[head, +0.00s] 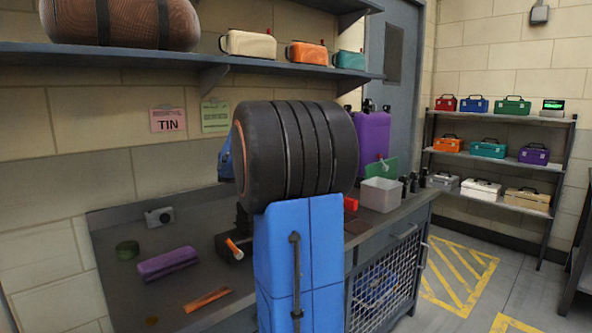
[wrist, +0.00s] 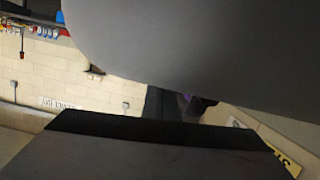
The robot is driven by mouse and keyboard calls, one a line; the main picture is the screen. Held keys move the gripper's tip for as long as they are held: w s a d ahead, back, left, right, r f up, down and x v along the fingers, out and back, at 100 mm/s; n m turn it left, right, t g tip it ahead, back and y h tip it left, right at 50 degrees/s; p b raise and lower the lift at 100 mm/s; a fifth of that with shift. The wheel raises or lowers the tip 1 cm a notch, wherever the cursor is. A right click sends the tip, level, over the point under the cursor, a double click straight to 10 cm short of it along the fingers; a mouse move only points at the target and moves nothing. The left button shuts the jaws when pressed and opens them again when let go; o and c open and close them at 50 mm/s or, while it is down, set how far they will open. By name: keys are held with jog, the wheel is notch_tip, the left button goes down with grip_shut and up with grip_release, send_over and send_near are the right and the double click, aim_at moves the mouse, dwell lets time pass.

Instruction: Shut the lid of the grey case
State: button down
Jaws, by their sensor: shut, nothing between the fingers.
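A small grey case (head: 442,180) with a handle stands at the left end of the rack's lowest shelf in the head view. It is too small to tell how its lid stands. The wrist view does not clearly show a grey case. My gripper (wrist: 165,125) shows as a dark slab along the bottom of the wrist view, shut and empty. A large smooth grey shape fills the top of that view close by. In the head view my gripper cannot be made out.
A bench (head: 210,285) carries a purple case (head: 168,263) and an open pale bin (head: 381,194). The rack (head: 500,160) holds several coloured cases, with a white case (head: 481,188) beside the grey one. The floor (head: 455,280) before the rack is clear, with yellow markings.

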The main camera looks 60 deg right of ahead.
jog(key=shift+s+f, duration=0.15)
jog(key=shift+f, duration=0.15)
jog(key=shift+r, duration=0.1)
notch_tip(320, 180, up, 10)
jog(key=shift+r, duration=0.15)
dwell(0.6)
